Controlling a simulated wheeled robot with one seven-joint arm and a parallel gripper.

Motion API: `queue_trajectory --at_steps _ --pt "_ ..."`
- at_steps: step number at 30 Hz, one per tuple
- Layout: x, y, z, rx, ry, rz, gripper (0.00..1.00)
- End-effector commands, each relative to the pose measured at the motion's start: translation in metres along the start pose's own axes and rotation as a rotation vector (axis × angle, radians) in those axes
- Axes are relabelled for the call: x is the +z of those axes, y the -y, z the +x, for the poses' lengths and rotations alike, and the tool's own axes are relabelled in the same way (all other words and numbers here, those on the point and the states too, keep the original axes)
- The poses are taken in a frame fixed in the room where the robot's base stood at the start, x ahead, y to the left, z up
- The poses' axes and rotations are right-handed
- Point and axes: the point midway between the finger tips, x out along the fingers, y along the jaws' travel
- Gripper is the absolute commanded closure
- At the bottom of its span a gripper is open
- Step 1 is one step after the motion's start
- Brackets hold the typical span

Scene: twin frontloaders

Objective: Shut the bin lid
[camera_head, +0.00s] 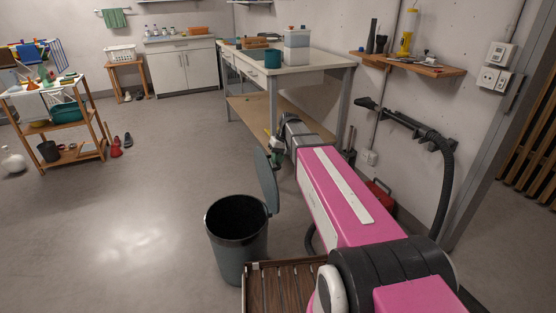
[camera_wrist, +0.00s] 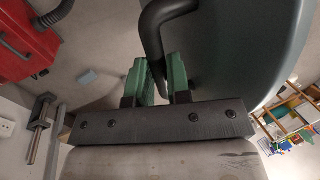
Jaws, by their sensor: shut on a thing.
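The dark grey bin (camera_head: 237,242) stands on the floor in the head view, its top open and its inside dark. Its lid (camera_head: 266,181) stands raised, nearly upright, at the bin's right rim. In the wrist view the lid (camera_wrist: 235,50) is a large grey-green panel with a curved black handle (camera_wrist: 153,28). My gripper (camera_head: 275,146) is beside the lid's upper part. In the wrist view the green fingers of my gripper (camera_wrist: 160,78) are shut on the handle, which runs down between them. In the head view the handle cannot be made out.
A slatted wooden platform (camera_head: 284,289) sits just right of the bin. A workbench (camera_head: 335,66) stands behind my arm, and a hose (camera_head: 444,190) hangs on the right wall. A red case (camera_wrist: 25,45) shows in the wrist view. The floor left of the bin is clear.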

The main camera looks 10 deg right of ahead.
Motion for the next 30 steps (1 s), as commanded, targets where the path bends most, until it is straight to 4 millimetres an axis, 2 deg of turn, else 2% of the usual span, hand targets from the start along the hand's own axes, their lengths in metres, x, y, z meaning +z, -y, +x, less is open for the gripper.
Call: queue_trajectory --at_steps 21,30 --pt "0.0 0.04 0.009 0.0 0.0 -0.002 0.91" --pt "0.0 0.041 0.009 0.0 0.0 -0.001 0.91"
